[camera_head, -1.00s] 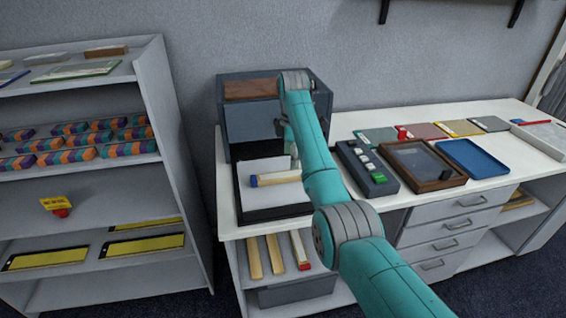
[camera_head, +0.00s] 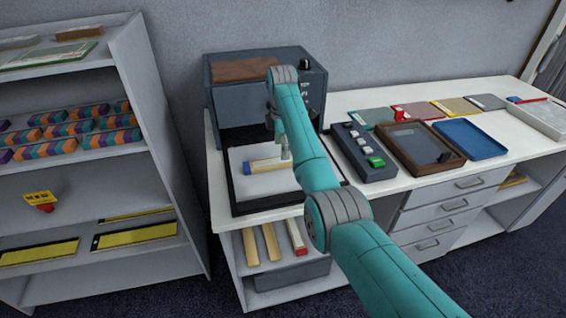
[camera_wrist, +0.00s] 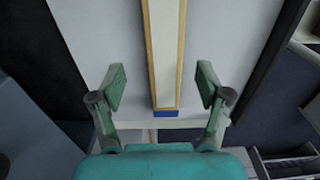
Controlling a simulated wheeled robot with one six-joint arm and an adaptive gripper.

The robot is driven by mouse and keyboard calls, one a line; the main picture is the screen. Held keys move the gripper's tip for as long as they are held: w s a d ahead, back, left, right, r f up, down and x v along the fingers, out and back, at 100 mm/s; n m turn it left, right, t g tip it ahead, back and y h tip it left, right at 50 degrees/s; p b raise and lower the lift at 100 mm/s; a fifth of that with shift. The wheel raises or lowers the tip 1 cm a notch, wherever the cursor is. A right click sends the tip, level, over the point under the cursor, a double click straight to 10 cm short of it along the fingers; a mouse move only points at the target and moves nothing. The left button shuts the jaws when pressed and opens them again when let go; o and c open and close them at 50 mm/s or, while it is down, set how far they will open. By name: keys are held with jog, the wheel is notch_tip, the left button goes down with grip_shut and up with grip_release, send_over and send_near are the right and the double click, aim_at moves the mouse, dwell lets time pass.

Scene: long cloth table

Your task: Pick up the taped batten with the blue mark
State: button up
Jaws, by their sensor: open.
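The taped batten with the blue mark (camera_head: 265,164) lies on a white sheet in a black-edged tray (camera_head: 236,207), in front of a dark grey machine. In the wrist view the batten (camera_wrist: 165,50) is a wooden bar with a pale strip along its top and a blue end, running away from me. My gripper (camera_wrist: 161,84) is open and empty, its fingers apart on either side of the batten near the blue end. I cannot tell its height above the batten. In the head view my gripper (camera_head: 284,150) is partly hidden by my arm.
The dark grey machine (camera_head: 228,103) stands close behind. A button box (camera_head: 352,153) and a wood-framed tray (camera_head: 407,150) stand to the right. Two plain battens and a red-ended one (camera_head: 297,236) lie on the shelf below. A shelf unit (camera_head: 165,140) stands left.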

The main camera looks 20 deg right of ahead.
aim_at(283, 162)
jog(key=f, duration=0.4)
jog(key=shift+s+d+f, duration=0.1)
jog(key=shift+s+f, duration=0.1)
jog(key=shift+s, duration=0.1)
jog(key=shift+r, duration=0.1)
jog(key=c, duration=1.4)
